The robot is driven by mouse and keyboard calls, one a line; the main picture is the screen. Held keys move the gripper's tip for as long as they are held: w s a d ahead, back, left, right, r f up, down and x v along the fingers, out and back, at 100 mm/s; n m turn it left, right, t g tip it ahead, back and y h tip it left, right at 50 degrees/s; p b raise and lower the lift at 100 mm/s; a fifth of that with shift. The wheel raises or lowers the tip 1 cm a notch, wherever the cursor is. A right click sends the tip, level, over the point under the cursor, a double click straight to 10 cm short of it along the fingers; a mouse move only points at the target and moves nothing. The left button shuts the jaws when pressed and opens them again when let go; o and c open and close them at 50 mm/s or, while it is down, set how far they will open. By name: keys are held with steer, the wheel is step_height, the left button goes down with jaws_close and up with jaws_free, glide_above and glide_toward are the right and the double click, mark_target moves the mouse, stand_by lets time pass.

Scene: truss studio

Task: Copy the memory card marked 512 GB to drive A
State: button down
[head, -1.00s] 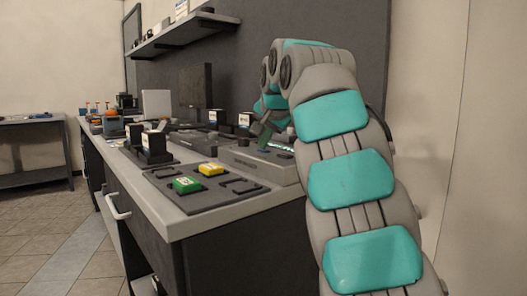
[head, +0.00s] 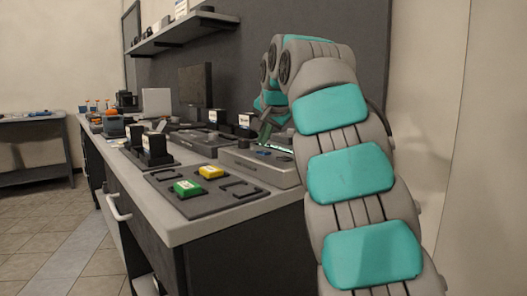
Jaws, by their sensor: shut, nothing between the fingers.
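A green card (head: 187,187) and a yellow card (head: 211,171) lie on a dark slotted tray (head: 180,205) at the front of the bench. Their markings are too small to read. Black upright blocks with pale labels stand behind, one pair (head: 152,147) at the left and others (head: 217,118) further back; I cannot tell which is drive A. A grey console (head: 250,170) has a knob, small dark-blue parts on top and a green strip. My gripper (head: 266,133) is shut and empty above the console's back, partly hidden by my arm.
A shelf (head: 186,27) hangs on the dark wall panel. A side table (head: 30,122) stands at the far left, with open floor between.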

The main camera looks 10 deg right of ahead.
mark_target(264, 153)
steer(key=shift+r, duration=0.1)
step_height(264, 153, up, 5)
steer(key=p, duration=0.5)
steer(key=shift+s, duration=0.1)
stand_by(0.5)
